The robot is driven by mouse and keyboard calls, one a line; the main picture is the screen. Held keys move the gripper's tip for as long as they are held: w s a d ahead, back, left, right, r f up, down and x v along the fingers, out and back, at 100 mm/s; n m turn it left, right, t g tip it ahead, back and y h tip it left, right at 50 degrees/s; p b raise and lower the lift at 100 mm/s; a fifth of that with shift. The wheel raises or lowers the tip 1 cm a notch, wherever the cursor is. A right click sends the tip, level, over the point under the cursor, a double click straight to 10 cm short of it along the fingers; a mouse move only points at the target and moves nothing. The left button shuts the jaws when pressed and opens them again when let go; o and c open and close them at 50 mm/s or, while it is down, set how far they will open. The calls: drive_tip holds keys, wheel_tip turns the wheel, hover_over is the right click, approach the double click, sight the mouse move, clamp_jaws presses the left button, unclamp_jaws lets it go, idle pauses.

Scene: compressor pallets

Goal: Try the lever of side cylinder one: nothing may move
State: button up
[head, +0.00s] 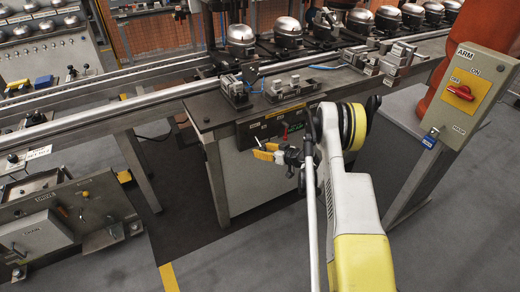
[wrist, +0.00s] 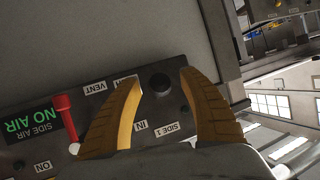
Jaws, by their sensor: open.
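The side air panel (head: 250,133) is on the front of the station in the head view. The wrist view shows this dark panel (wrist: 100,95) upside down, with labels SIDE 1, IN, VENT and ON and a green NO AIR display. The lever of side cylinder one, a black round knob (wrist: 159,84), stands by the SIDE 1 label. My gripper (wrist: 160,78) is open, its two yellow-brown fingers to either side of the knob in the picture. Touch or depth cannot be told. In the head view my gripper (head: 264,151) is in front of the panel.
A red-handled lever (wrist: 64,115) stands left of my fingers in the wrist view. Clamps and blocks (head: 290,88) sit on the station top. A post with an ARM switch box (head: 468,92) stands at the right. Compressors (head: 288,33) line the conveyor behind.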

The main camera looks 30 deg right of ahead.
sight(263, 148)
clamp_jaws()
drive_tip(key=shift+r, duration=0.1)
drive_tip(key=shift+s+r+g+p, duration=0.15)
drive_tip(key=shift+r+g+p, duration=0.7)
drive_tip(key=shift+g+p, duration=0.15)
drive_tip(key=shift+r+m+g+h+p, duration=0.35)
drive_tip(key=shift+r+g+p, duration=0.5)
drive_tip(key=shift+g, duration=0.35)
drive_tip(key=shift+w+r+m+g+p, duration=0.25)
drive_tip(key=shift+r+g+p, duration=0.3)
drive_tip(key=shift+g, duration=0.55)
drive_tip(key=shift+w+r+m+g+p, duration=0.15)
drive_tip(key=shift+r+g+p, duration=0.35)
drive_tip(key=shift+g, duration=0.6)
drive_tip(key=shift+r, duration=0.1)
